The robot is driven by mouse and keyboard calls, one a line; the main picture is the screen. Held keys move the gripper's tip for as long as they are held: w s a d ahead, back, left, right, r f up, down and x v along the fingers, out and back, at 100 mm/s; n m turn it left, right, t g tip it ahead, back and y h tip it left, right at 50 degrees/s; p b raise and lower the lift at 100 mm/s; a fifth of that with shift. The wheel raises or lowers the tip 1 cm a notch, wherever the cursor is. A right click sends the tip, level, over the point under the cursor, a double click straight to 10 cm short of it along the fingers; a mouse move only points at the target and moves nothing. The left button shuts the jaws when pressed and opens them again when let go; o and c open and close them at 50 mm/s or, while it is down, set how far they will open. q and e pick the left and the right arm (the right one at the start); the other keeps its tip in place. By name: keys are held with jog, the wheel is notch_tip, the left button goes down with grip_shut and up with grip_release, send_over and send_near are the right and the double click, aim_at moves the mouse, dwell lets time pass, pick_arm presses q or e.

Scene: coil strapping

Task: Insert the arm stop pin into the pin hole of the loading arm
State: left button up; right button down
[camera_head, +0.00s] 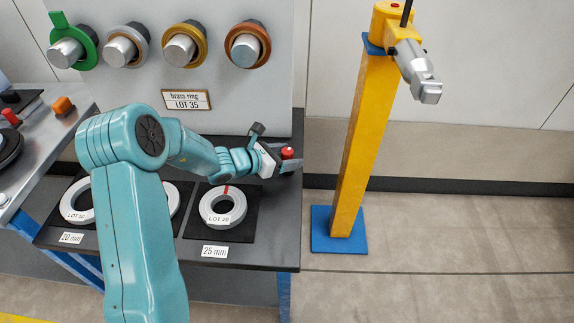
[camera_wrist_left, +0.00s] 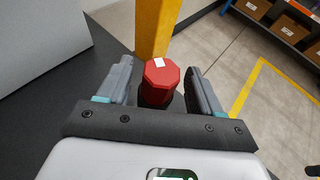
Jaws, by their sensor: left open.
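The arm stop pin shows as a red octagonal knob (camera_head: 288,153) at the right end of the dark bench. In the left wrist view the red knob (camera_wrist_left: 160,76) has a small white label on top and a dark part below it. My left gripper (camera_head: 284,161) is at the pin, with its open fingers (camera_wrist_left: 160,88) on either side of the knob and visible gaps. The loading arm (camera_head: 413,68) is a grey metal piece on a yellow head atop a yellow post. I cannot make out its pin hole. My right gripper is not in view.
The yellow post (camera_head: 362,145) stands on a blue base plate (camera_head: 339,243) right of the bench (camera_head: 270,255). Strapping coils, one of them (camera_head: 210,209) marked LOT 20, lie on the bench. Pegs with coloured rings (camera_head: 246,45) line the panel behind. Floor right of the post is clear.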

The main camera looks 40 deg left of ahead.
pick_arm(q)
jog(key=shift+x, duration=1.1)
jog(key=c, duration=1.1)
jog(key=shift+o, duration=0.2)
notch_tip(320, 180, up, 10)
jog(key=shift+r+p, duration=0.1)
jog(key=shift+p, duration=0.95)
